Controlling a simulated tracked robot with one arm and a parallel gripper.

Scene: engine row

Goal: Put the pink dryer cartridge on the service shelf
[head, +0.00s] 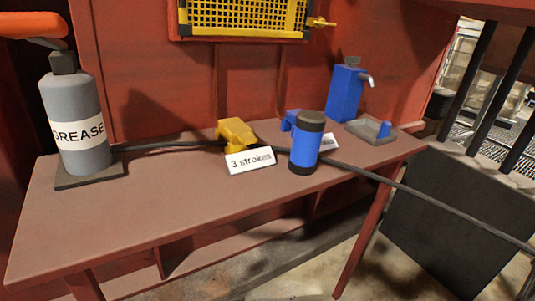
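I see no pink dryer cartridge in this view. A blue cylinder with dark end caps (305,146) stands upright near the front edge of a red-brown shelf (150,205), right of the middle. I cannot tell for sure that this shelf is the service shelf. My gripper is not in view, so its state does not show.
On the shelf are a grey GREASE bottle (75,110) with an orange lever (30,25), a yellow block (236,133), a "3 strokes" card (250,160), a blue can with a spout (345,93) and a grey tray (371,131). A black hose (420,194) crosses. The shelf's front left is bare.

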